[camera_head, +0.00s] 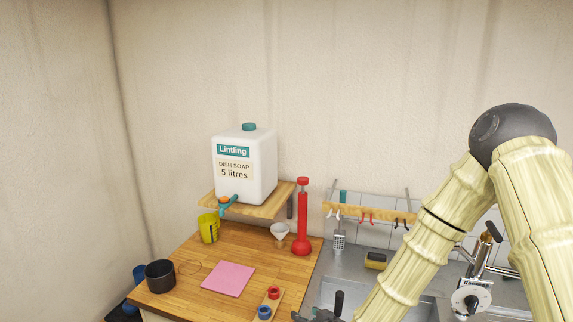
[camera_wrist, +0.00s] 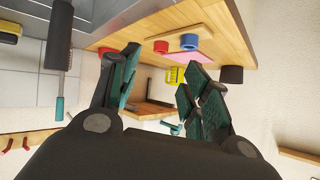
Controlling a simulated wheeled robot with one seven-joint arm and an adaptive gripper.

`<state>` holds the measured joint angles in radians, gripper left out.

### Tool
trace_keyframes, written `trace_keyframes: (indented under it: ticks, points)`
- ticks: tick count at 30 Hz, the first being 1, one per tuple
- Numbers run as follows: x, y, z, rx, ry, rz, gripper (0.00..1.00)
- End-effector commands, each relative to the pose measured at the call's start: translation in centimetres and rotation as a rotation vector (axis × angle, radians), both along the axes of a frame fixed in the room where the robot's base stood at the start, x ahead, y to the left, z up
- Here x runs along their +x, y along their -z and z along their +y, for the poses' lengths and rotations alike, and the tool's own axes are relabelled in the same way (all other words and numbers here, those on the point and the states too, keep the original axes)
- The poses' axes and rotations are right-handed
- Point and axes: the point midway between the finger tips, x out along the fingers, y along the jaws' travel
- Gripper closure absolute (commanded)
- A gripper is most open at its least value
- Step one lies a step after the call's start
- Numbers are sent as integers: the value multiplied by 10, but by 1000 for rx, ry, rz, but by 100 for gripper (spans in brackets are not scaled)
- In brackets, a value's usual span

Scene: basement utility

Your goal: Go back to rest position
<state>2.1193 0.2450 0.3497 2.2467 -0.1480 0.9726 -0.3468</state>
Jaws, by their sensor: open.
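My gripper (camera_wrist: 158,82) is open in the wrist view, its two dark green finger pads well apart with nothing between them. The wrist picture is upside down. Past the fingers it shows the wooden worktop, a pink cloth, a yellow cup and a wooden shelf. In the head view my arm comes down from the right, bent at a dark elbow. Part of my gripper (camera_head: 322,312) shows at the bottom edge, near the sink's left side; its fingertips are mostly cut off.
A white soap canister (camera_head: 243,165) stands on a wall shelf (camera_head: 275,203). A tap (camera_head: 478,265) stands beside my arm. A hook rail (camera_head: 370,213) is behind.

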Motion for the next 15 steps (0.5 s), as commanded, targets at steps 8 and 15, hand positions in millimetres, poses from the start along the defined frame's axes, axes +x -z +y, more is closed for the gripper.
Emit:
trace_keyframes:
  ticks: [8, 15]
  points:
    - [-108, 117, -43, -64, 50, 326, 53]
    - [-217, 188, -91, -136, 121, 603, 53]
